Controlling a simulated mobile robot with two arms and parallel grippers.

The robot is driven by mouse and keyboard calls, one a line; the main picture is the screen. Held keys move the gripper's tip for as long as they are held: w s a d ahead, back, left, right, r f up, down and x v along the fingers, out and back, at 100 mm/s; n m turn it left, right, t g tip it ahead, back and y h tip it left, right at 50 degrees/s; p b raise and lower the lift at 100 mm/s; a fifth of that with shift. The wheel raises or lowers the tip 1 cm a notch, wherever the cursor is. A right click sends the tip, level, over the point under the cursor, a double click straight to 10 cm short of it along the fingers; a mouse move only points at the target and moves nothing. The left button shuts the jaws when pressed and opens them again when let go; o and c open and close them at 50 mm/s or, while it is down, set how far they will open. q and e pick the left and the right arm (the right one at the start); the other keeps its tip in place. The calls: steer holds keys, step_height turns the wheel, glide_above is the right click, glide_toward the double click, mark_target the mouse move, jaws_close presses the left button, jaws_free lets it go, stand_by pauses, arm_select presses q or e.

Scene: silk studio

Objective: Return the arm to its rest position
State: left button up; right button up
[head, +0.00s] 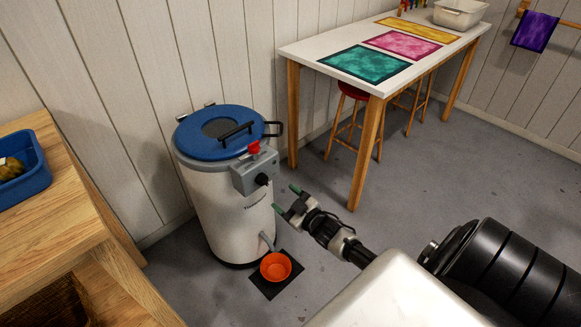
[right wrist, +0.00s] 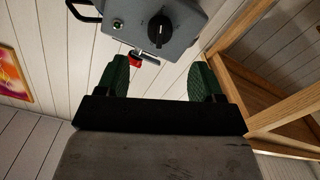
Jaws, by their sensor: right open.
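My right gripper (head: 286,200) is in the head view, just right of a white drum-shaped heater (head: 225,218) with a blue lid. Its green-padded fingers are apart with nothing between them. In the right wrist view the open fingers (right wrist: 160,80) point toward the heater's grey control box (right wrist: 150,25), which has a black knob and a red part. The gripper appears apart from the box. My left gripper is not in view.
An orange bowl (head: 275,266) sits on a black mat (head: 259,281) under the heater's spout. A white table (head: 330,52) with coloured cloths stands behind, with stools under it. A wooden bench (head: 85,215) with a blue bin (head: 38,178) is at left.

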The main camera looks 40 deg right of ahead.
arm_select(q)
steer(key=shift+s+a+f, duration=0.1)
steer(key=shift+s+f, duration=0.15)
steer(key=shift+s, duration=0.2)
arm_select(e)
steer(key=shift+s+d, duration=0.1)
steer(key=shift+s, duration=0.8)
